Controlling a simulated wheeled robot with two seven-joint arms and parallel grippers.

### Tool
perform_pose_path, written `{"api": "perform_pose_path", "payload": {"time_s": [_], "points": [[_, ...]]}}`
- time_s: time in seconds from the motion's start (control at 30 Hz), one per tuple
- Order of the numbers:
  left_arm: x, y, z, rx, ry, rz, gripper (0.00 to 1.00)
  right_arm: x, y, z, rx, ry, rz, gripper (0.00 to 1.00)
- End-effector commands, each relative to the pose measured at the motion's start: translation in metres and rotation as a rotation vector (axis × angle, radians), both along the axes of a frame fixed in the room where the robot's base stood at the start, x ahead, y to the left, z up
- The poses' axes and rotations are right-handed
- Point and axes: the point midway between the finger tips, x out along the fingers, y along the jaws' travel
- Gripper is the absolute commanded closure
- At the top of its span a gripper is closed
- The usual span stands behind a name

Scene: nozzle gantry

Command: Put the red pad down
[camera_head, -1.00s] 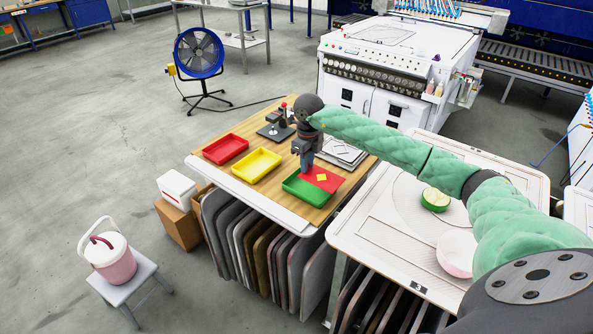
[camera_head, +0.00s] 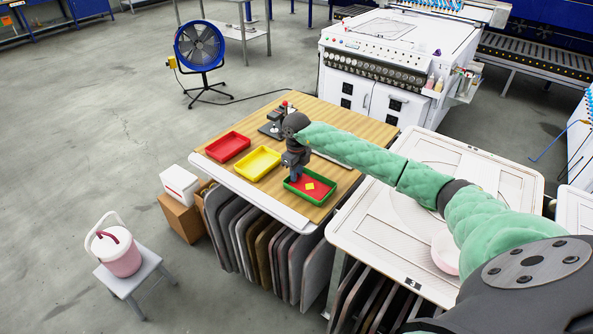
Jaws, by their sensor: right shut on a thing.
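The red pad (camera_head: 318,188), a flat red square with a yellow diamond on it, is at the green tray (camera_head: 318,202) on the wooden table. It appears to lie within the tray's rim. My right gripper (camera_head: 296,177) is over the tray's left part, shut on the pad's near-left side; its fingertips are small and partly hidden. My left gripper is not in view.
A yellow tray (camera_head: 257,163) and a red tray (camera_head: 227,147) stand to the left on the wooden tabletop (camera_head: 340,115). A small dark device (camera_head: 272,129) stands behind my gripper. A white table (camera_head: 365,225) with a pink bowl (camera_head: 444,254) is at the right.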

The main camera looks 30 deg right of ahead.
Motion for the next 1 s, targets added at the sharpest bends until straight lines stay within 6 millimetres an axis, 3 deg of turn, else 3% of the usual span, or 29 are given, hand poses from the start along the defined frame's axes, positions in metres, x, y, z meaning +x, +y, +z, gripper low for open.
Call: {"api": "perform_pose_path", "payload": {"time_s": [0.4,0.43,0.53,1.0], "points": [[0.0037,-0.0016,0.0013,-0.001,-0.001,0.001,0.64,0.0001,0.0001,-0.0030,0.000,0.000,0.000,0.99],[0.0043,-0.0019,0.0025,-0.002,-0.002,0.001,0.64,-0.0001,0.0002,-0.0025,0.000,0.000,0.000,0.75],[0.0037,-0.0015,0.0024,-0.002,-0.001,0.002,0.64,-0.0001,0.0002,-0.0023,0.000,0.000,0.000,0.57],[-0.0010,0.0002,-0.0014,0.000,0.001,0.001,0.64,0.0003,0.0001,0.0010,0.000,-0.001,0.000,0.57]]}}
